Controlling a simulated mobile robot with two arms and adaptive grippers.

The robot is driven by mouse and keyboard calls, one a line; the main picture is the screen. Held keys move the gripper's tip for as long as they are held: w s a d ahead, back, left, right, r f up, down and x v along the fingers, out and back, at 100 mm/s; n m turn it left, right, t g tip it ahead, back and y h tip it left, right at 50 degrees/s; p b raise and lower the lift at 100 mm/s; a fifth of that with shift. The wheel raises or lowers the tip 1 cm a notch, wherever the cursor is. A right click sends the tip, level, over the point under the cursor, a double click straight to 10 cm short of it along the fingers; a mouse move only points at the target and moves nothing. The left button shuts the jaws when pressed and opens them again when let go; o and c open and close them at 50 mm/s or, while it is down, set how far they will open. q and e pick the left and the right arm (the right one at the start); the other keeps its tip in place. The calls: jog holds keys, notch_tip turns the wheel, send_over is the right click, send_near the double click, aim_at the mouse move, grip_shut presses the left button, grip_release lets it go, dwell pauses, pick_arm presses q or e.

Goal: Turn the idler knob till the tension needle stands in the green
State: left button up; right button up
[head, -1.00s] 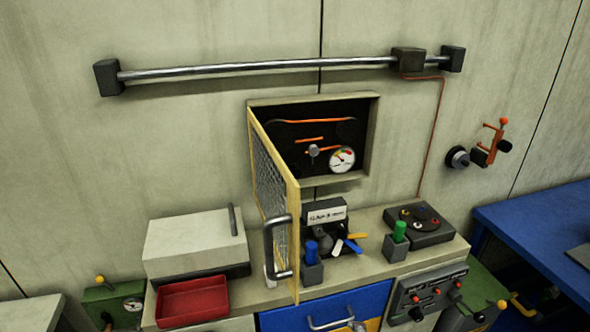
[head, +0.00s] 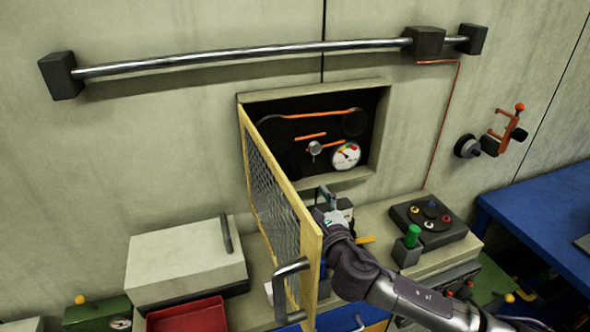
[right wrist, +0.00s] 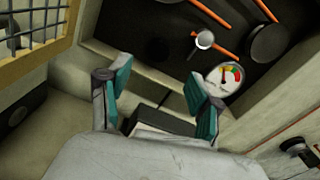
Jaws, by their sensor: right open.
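The idler knob (head: 314,148) is a small light-grey disc in the dark wall recess, beside orange belt pieces. It also shows in the right wrist view (right wrist: 205,39). The tension gauge (head: 346,155), white with coloured bands, is right of the knob and shows in the right wrist view (right wrist: 224,78). Its needle is too small to read surely. My right gripper (head: 328,194) is just below the recess opening. In the right wrist view its teal-padded fingers (right wrist: 158,98) are apart with nothing between them, short of the knob. My left gripper is not in view.
The yellow-framed mesh door (head: 315,245) stands swung open, close left of my right arm. The recess frame (head: 378,135) borders the opening. A green-handled tool (head: 413,236) and a dark box (head: 430,222) stand on the bench to the right.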

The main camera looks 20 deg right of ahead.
aim_at(297, 176)
jog(key=w+p, duration=0.1)
jog(key=w, duration=0.3)
jog(key=shift+w+a, duration=0.1)
jog(key=shift+w, duration=0.25)
jog(key=w, duration=0.4)
jog(key=shift+w+f+p, duration=0.2)
jog(key=shift+w+p, duration=0.1)
jog(key=shift+w, duration=0.85)
jog(key=c, duration=1.1)
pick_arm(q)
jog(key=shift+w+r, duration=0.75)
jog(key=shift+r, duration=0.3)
pick_arm(e)
jog(key=shift+c, duration=0.2)
